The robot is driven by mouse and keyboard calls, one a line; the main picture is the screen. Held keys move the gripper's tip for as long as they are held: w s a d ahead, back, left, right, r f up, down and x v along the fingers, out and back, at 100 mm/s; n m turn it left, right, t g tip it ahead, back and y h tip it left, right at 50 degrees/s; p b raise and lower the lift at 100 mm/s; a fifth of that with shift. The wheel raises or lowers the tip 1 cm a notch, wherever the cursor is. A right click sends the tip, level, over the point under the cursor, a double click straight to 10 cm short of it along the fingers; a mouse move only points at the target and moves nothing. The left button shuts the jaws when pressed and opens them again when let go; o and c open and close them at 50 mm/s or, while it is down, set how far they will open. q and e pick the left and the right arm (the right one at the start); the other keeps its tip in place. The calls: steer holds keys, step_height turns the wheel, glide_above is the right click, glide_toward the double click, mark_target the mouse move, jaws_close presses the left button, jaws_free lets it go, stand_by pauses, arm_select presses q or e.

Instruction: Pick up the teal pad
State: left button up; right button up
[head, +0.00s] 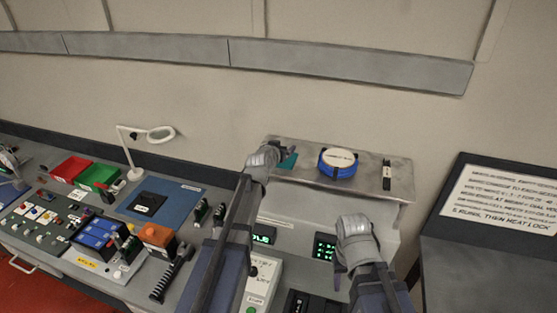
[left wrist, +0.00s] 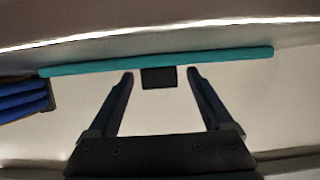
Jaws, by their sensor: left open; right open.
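The teal pad (head: 289,160) lies on the grey metal shelf top, partly hidden behind my left gripper (head: 284,149). In the left wrist view the pad (left wrist: 215,57) is a thin teal strip seen edge-on across the picture. A small black block (left wrist: 158,78) sits at its near edge, between the fingertips. My left gripper (left wrist: 160,76) is open, with its fingertips close to the pad's edge on either side of the block; I cannot tell whether they touch. My right gripper (head: 338,272) is open and empty, lower down in front of the shelf unit.
On the shelf top (head: 307,182), a blue coil with a pale top (head: 338,163) and a dark strip with a pale label (head: 387,177) stand to the right. The workbench at left holds red (head: 71,168) and green (head: 98,177) bins, a magnifier lamp (head: 160,133) and a blue mat (head: 176,205).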

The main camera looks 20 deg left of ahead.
arm_select(q)
jaws_close()
stand_by(0.6)
steer(key=shift+r, duration=0.15)
